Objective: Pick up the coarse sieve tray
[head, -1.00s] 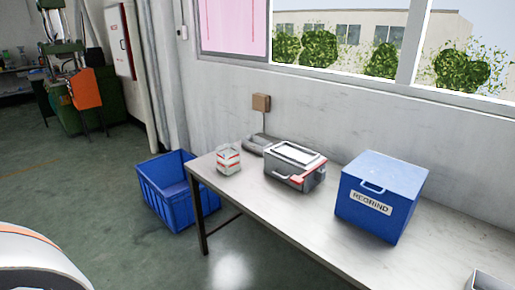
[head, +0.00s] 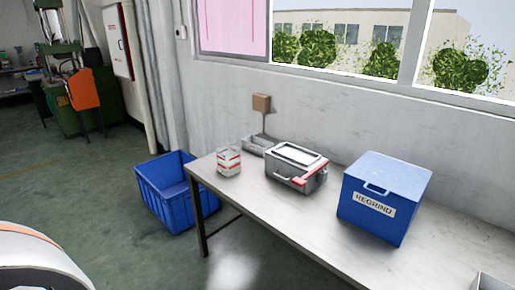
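I cannot tell for sure which thing is the coarse sieve tray. A grey box (head: 283,177) with a pale framed top, a red stripe and handles stands on the grey table (head: 290,222). A small grey open tray (head: 257,146) sits behind it near the wall, partly hidden by it. The edge of another pale open container (head: 490,283) is cut off at the bottom right corner. Neither of my grippers is in view.
A blue box (head: 387,186) labelled REGRIND stands right of the grey box. A small white and red container (head: 229,162) is at the table's left end. A blue crate (head: 165,190) is on the floor beside the table. The table front is clear.

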